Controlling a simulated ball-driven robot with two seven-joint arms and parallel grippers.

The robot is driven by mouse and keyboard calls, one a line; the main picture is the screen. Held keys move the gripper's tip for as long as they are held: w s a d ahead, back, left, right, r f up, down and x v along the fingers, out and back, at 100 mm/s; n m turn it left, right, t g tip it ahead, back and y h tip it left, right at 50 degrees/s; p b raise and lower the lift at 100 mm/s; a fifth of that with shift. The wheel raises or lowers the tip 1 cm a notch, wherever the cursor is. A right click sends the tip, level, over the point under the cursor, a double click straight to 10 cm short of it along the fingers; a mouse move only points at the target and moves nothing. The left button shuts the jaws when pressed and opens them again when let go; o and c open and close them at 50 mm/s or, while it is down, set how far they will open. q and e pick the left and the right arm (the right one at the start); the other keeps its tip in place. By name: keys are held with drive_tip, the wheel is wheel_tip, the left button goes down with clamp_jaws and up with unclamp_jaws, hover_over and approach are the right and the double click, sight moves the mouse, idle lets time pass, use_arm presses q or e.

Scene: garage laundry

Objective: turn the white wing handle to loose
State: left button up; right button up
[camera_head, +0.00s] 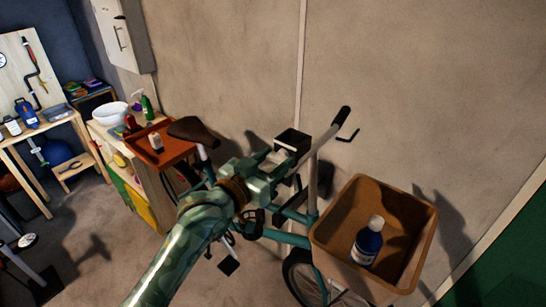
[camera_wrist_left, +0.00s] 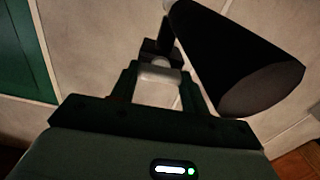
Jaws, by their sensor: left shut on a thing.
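The white wing handle (camera_wrist_left: 158,75) sits between the two fingers of my left gripper (camera_wrist_left: 159,82) in the left wrist view, with a dark block just beyond it. In the head view my left gripper (camera_head: 277,161) is at the bicycle, just below a black box-shaped clamp (camera_head: 293,140). Only a small pale bit of the handle shows there between the fingers. My left gripper is shut on the handle. The fingers hide the handle's sides, so its exact angle is hard to read. My right gripper is not in view.
A bicycle handlebar with a black grip (camera_head: 341,117) rises right of the gripper. A brown basket (camera_head: 424,243) holds a blue bottle (camera_head: 369,243). The bicycle saddle (camera_head: 193,130) is to the left. A large dark cylinder (camera_wrist_left: 235,60) is close on the right in the wrist view.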

use_arm(q)
drive_tip(key=n+p, duration=0.2)
drive_tip(key=p, duration=0.1)
drive_tip(key=n+p, duration=0.2)
drive_tip(key=shift+r+p, duration=0.3)
drive_tip(key=shift+p, duration=0.1)
drive_tip(key=shift+f+n, duration=0.1)
drive_tip(key=shift+n, duration=0.2)
drive_tip(key=shift+f, duration=0.2)
drive_tip(key=o, duration=1)
drive_tip(key=shift+a, duration=0.15)
drive_tip(key=b+v, duration=0.2)
drive_tip(key=v, duration=1.4)
drive_tip(key=shift+s, duration=0.1)
